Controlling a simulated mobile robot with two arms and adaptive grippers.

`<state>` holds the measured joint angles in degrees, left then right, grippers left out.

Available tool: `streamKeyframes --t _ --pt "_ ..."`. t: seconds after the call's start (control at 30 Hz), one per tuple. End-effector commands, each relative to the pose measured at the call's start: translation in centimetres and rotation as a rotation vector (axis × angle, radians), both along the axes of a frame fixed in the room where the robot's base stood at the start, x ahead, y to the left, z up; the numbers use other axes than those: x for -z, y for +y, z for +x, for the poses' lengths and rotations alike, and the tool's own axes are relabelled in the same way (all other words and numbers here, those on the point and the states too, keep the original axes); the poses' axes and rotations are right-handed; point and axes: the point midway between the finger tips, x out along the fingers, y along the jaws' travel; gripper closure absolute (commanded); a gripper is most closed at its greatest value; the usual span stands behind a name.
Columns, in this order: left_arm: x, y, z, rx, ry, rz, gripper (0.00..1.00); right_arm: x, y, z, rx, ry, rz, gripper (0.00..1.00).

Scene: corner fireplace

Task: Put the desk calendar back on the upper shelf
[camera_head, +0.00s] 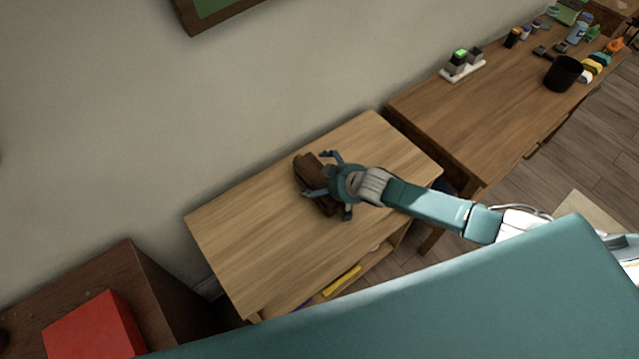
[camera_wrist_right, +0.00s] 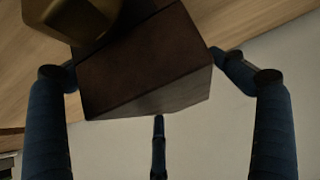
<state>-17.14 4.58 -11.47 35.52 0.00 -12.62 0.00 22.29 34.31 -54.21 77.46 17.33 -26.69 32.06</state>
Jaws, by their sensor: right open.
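A dark brown block (camera_head: 304,168), which looks like the desk calendar, rests on the light wooden top of a low shelf unit (camera_head: 245,240). My right gripper (camera_head: 328,186) is over it, with open blue fingers spread around it and covering part of it. In the right wrist view the brown block (camera_wrist_right: 150,62) sits between the spread fingers (camera_wrist_right: 150,88), with a brass-coloured part (camera_wrist_right: 85,18) at its upper left. I cannot tell whether any finger touches it. Its front face is hidden. My left gripper is not in view.
A lower shelf shows a yellow item (camera_head: 342,281). A longer wooden desk (camera_head: 470,120) at right holds a black cup (camera_head: 563,74) and several small items. A dark cabinet with a red box (camera_head: 95,328) stands lower left. The shelf unit's left top is bare.

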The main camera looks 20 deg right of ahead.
Motion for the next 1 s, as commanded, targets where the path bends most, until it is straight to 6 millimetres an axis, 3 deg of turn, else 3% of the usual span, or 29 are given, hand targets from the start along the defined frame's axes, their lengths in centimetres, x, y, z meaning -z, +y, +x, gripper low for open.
streamKeyframes --t 0.03,0.3,0.37,0.6,0.77,0.87,1.0 --pt "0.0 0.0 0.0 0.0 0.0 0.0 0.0 0.0 0.0 0.0 0.0 0.0 0.0 0.05" --pt "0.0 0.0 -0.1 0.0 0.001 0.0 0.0 0.0 0.0 0.0 0.0 0.001 0.0 0.59" --pt "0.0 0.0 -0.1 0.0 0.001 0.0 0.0 -0.1 0.0 0.0 0.0 -0.001 0.0 0.65" --pt "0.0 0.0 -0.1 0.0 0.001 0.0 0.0 -0.2 0.0 0.0 0.0 -0.001 0.0 0.66" --pt "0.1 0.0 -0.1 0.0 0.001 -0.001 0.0 -1.4 0.0 0.1 -0.001 -0.004 0.002 0.66" --pt "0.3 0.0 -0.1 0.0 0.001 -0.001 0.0 -3.0 0.0 0.1 -0.001 -0.004 0.001 0.66" --pt "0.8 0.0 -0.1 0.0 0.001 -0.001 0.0 -6.8 0.0 0.1 -0.002 -0.008 0.002 0.66"
